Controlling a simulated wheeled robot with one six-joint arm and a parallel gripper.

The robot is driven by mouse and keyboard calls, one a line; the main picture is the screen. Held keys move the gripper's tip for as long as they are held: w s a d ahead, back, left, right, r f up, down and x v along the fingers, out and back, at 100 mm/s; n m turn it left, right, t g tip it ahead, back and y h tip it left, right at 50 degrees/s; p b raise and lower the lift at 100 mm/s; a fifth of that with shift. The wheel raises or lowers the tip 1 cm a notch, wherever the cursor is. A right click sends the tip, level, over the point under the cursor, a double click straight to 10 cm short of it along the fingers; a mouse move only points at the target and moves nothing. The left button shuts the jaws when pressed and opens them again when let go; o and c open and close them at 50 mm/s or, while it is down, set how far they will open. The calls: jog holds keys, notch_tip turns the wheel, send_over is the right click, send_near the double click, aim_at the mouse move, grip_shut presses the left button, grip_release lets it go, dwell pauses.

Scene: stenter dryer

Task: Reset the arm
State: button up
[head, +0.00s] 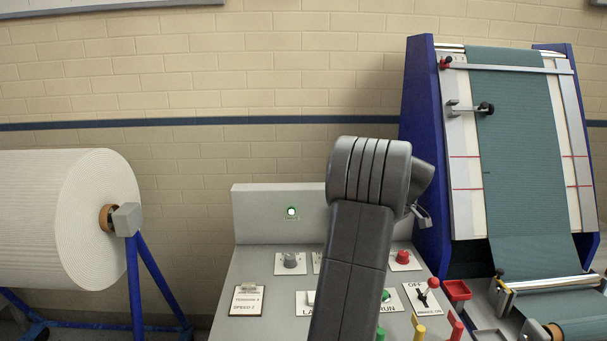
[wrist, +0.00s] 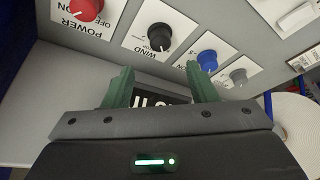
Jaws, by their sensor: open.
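My arm rises in front of the control console (head: 262,270) in the head view and bends over at the top. My gripper's fingertips do not show clearly there. In the wrist view my gripper (wrist: 160,88) is open, its two green fingers apart with nothing held between them. Beyond the fingers is the console face, seen upside down, with a red POWER knob (wrist: 86,9), a black WIND knob (wrist: 160,36), a blue knob (wrist: 207,60) and a grey knob (wrist: 238,76). A dark label with white lettering (wrist: 150,98) shows partly between the fingers.
A large white fabric roll (head: 60,215) stands on a blue frame at the left. A blue-sided machine with green cloth (head: 518,130) stands at the right. A red tray (head: 456,291) and several coloured levers are near my arm.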

jog(key=x, duration=0.9)
jog(key=shift+a+f+p, duration=0.2)
jog(key=shift+f+p, duration=0.05)
jog(key=shift+p, duration=0.1)
jog(key=m+p, duration=0.1)
jog(key=m, duration=0.1)
jog(key=shift+r+m+h, duration=0.1)
jog(key=shift+m+h, duration=0.2)
jog(key=shift+h, duration=0.1)
jog(key=m+h+p, duration=0.1)
jog(key=m, duration=0.2)
jog(key=m+t+h+p, duration=0.1)
jog(key=m+p, duration=0.1)
jog(key=m, duration=0.1)
jog(key=shift+a, duration=0.15)
jog(key=shift+a+m+h, duration=0.1)
jog(key=shift+m+h, duration=0.5)
jog(key=shift+m, duration=0.9)
jog(key=shift+m+h, duration=0.6)
jog(key=shift+m, duration=0.9)
jog(key=shift+m+g+h, duration=0.5)
jog(key=shift+m+g, duration=0.2)
jog(key=shift+m, duration=1)
